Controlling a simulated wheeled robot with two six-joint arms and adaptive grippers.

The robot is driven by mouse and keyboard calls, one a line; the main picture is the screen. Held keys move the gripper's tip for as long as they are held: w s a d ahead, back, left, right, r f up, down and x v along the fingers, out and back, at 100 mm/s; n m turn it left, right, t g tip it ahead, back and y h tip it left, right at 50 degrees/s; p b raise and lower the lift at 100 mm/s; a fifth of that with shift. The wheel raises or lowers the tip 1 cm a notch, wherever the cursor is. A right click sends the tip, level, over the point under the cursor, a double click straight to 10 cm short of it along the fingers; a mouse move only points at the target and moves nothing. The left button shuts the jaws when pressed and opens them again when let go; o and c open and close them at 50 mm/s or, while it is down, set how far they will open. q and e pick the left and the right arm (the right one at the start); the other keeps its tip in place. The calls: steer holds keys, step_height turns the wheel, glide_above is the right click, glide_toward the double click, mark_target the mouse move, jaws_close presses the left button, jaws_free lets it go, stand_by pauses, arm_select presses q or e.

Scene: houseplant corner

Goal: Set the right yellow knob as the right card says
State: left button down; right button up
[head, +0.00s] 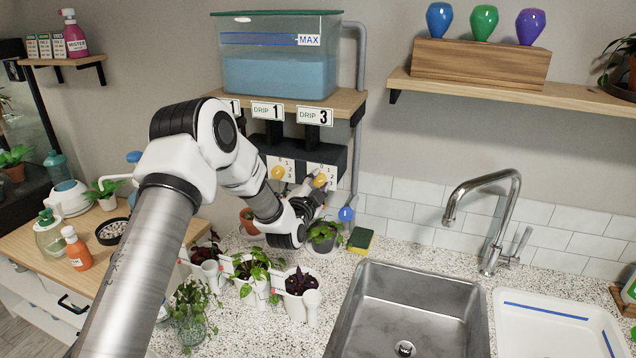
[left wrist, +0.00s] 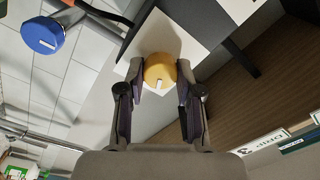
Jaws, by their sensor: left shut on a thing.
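The right yellow knob (head: 320,181) sits on a white numbered plate on the front of the black drip box (head: 330,155). The right card (head: 314,116) above reads DRIP 3. My left gripper (head: 318,186) is at this knob, its fingers partly hidden behind its own wrist. In the left wrist view the yellow knob (left wrist: 160,67) lies between the fingertips of the left gripper (left wrist: 159,77), which is shut on it. A short white mark shows on the knob's face, towards the gripper's palm. Which number it points at cannot be told. My right gripper is not in view.
The left yellow knob (head: 278,173) is close beside. A blue knob (head: 346,214) hangs below right and also shows in the left wrist view (left wrist: 42,35). Potted plants (head: 324,235) and a sponge (head: 360,240) stand below. The water tank (head: 280,60) is above.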

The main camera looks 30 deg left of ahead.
arm_select(q)
steer(key=m, duration=0.2)
steer(key=m+p, duration=0.1)
steer(key=m, duration=0.2)
steer(key=shift+a+r+m, duration=0.1)
steer(key=shift+r+m, duration=0.1)
steer(key=shift+m, duration=0.1)
steer(key=m+p, duration=0.2)
steer(key=m, duration=0.3)
steer(key=shift+m, duration=0.4)
steer(key=shift+w, duration=0.1)
steer(key=c, duration=0.8)
jaws_free()
steer(key=shift+c, duration=0.2)
steer(key=shift+o, duration=0.4)
steer(key=shift+a+f, duration=0.1)
steer(key=shift+f, duration=0.05)
steer(key=v, duration=1.2)
